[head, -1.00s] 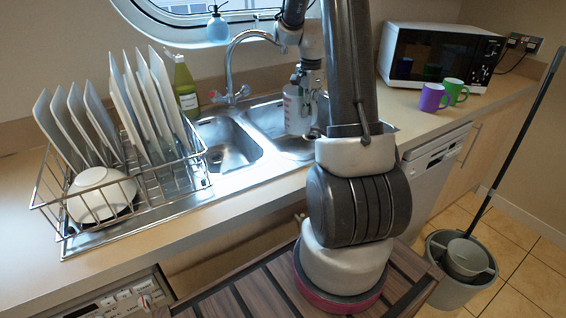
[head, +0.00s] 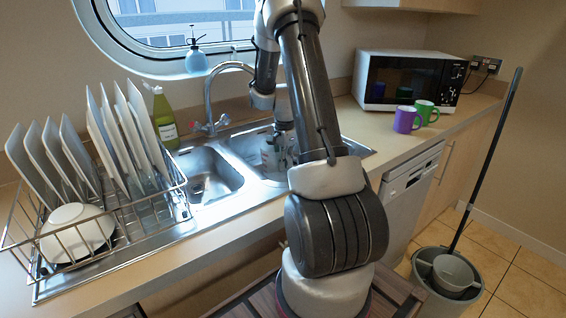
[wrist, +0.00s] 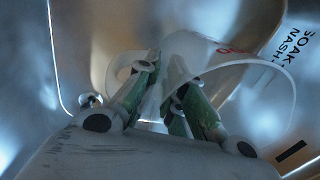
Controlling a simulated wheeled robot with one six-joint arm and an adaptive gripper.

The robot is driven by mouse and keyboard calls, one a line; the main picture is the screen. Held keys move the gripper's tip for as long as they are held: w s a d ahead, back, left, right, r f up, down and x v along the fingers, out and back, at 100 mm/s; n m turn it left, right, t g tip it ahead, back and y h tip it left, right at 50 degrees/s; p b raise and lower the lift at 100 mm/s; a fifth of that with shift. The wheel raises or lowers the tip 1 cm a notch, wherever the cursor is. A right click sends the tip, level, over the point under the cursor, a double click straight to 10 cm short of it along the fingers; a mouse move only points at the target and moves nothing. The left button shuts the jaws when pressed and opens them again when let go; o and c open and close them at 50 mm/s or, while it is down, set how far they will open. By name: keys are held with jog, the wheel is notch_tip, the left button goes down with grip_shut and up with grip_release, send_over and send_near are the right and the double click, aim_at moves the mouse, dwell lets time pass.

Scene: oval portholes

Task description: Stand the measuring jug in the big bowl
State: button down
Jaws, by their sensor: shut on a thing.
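The measuring jug (head: 270,158) is whitish and see-through, with red markings. In the head view it is low inside the right-hand, larger-looking sink bowl (head: 243,150), roughly upright, partly behind my arm. I cannot tell whether its base touches the bowl's floor. My gripper (head: 282,138) is above it, largely hidden in the head view. In the wrist view the green-padded fingers of my gripper (wrist: 165,98) are shut on the jug (wrist: 205,50), near its curved rim or handle. Bright steel walls surround it there.
The tap (head: 208,105) stands behind the sink. A smaller left sink bowl (head: 205,170) is empty. A wire rack (head: 120,230) with plates and a white bowl (head: 76,230) stands left. Purple (head: 404,120) and green (head: 426,110) mugs and a microwave (head: 412,80) are right.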

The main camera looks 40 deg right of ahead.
jog(key=shift+f, duration=0.15)
jog(key=c, duration=1.5)
grip_release()
jog(key=r, duration=1.2)
jog(key=shift+s+r, duration=0.1)
jog(key=shift+s, duration=0.2)
jog(key=s+a+r+n+t, duration=0.2)
jog(key=s+a+r+n, duration=0.9)
jog(key=s+a+r, duration=0.3)
jog(key=s+a+n, duration=0.2)
jog(key=s, duration=0.1)
jog(key=s+a+n+t, duration=0.1)
jog(key=s+a+n, duration=0.1)
jog(key=s+n, duration=0.1)
jog(key=s+a+n, duration=0.2)
jog(key=s, duration=0.2)
jog(key=shift+a+t, duration=0.1)
jog(key=shift+t, duration=0.2)
